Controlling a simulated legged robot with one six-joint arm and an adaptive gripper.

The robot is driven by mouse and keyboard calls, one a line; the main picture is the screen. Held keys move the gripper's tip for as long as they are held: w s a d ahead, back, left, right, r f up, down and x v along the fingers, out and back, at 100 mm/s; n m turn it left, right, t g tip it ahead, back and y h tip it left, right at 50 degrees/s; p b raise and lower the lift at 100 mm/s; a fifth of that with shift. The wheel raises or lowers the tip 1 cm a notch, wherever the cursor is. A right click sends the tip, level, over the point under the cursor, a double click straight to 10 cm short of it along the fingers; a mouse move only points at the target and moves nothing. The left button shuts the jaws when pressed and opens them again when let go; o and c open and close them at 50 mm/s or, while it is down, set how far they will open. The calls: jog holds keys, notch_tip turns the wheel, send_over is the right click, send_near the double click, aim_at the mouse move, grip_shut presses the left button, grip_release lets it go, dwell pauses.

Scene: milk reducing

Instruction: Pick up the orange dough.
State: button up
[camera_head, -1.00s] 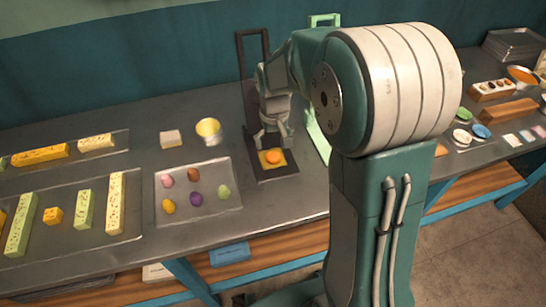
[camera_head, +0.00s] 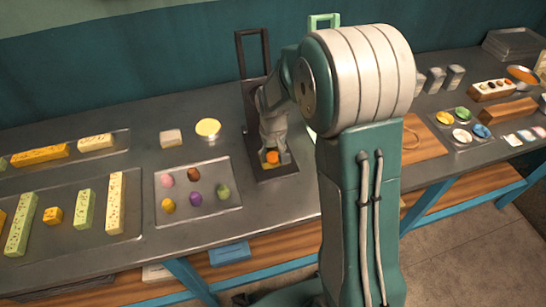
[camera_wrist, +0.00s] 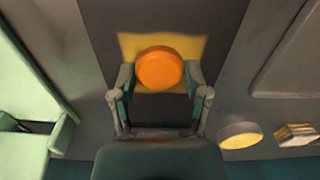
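The orange dough (camera_head: 271,157) is a small round disc on a yellow sheet (camera_wrist: 194,48) on the dark base of a press. In the wrist view the dough (camera_wrist: 159,67) lies between my two fingertips, which seem to touch its left and right sides. My gripper (camera_head: 273,153) points down at the press base in the head view. It looks shut on the dough. The dough shows no clear gap above the sheet, and whether it is lifted at all I cannot tell. My fingers partly cover the sheet in the head view.
The press's dark upright frame (camera_head: 252,50) stands behind my gripper, and a pale green frame (camera_wrist: 35,130) stands beside it. A tray (camera_head: 225,165) of several coloured doughs lies to the left, with a yellow-filled round dish (camera_head: 208,129) behind it. Trays of bars lie farther left.

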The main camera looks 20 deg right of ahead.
jog(key=shift+c, duration=0.5)
